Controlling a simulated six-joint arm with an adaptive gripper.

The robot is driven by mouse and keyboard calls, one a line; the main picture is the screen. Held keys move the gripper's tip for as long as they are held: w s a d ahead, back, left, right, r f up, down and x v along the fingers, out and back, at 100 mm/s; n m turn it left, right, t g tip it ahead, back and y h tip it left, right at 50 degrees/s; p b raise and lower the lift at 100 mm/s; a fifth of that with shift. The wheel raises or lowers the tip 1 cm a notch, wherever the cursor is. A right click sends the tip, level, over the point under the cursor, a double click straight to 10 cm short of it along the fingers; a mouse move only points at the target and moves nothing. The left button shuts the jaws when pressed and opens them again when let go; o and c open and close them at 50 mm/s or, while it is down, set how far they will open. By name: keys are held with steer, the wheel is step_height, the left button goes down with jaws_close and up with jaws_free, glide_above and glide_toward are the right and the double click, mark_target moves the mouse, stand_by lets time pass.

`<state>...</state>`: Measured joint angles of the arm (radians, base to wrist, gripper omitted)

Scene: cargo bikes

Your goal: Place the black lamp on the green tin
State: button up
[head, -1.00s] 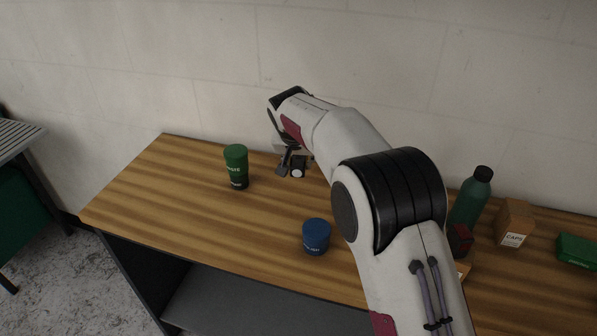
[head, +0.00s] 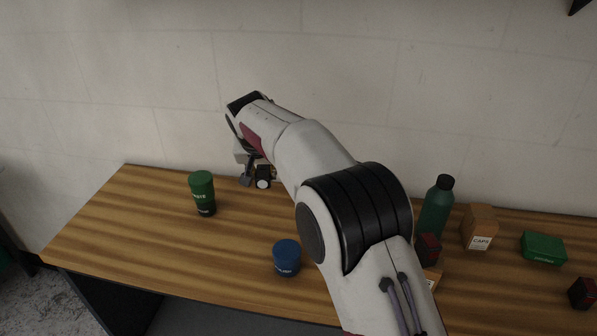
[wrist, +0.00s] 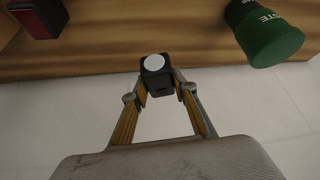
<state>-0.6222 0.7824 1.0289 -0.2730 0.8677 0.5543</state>
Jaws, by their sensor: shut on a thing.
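The black lamp (wrist: 158,82) is a small dark block with a round white face. My gripper (wrist: 160,88) is shut on it, with a finger on each side in the wrist view. In the head view the lamp (head: 263,177) is near the back of the wooden table, right of a green PASTE container. My gripper (head: 255,174) is partly hidden there by my arm. The green tin (head: 543,248) is a low flat box at the right of the table in the head view, far from my gripper. Its top looks bare.
The green PASTE container (head: 202,193) stands left of my gripper, a blue jar (head: 286,258) in front. A green bottle (head: 435,208), a CAPS box (head: 480,228) and a red-and-black block (head: 427,249) stand between my arm and the tin. Another dark red block (head: 583,293) is at the right edge.

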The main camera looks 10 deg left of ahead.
steer(key=shift+d, duration=0.15)
steer(key=shift+s+d+f+n, duration=0.2)
steer(key=shift+s+d+n, duration=0.15)
steer(key=shift+d, duration=0.25)
steer(key=s+d+r+m, duration=0.1)
steer(key=s+d+r, duration=0.2)
steer(key=d, duration=0.9)
steer(key=s+d+r+m, duration=0.1)
steer(key=s+d+r, duration=0.2)
steer(key=d, duration=1)
steer(key=s+d+r+m+h, duration=0.1)
steer(key=s+d+r, duration=0.2)
steer(key=s+d, duration=0.4)
steer(key=shift+s+d, duration=0.2)
steer(key=shift+d, duration=3.05)
steer(key=w+d+f+m, duration=0.1)
steer(key=w+d, duration=0.2)
steer(key=d, duration=0.8)
steer(key=w+d+f+m+h, duration=0.1)
steer(key=w+d+f+m, duration=0.1)
steer(key=d, duration=0.9)
steer(key=w+d+f+m+h, duration=0.1)
steer(key=w+d, duration=0.4)
steer(key=d, duration=0.7)
steer(key=shift+f, duration=0.45)
steer(key=shift+m, duration=0.25)
glide_above(546, 244)
steer(key=shift+f, duration=3.15)
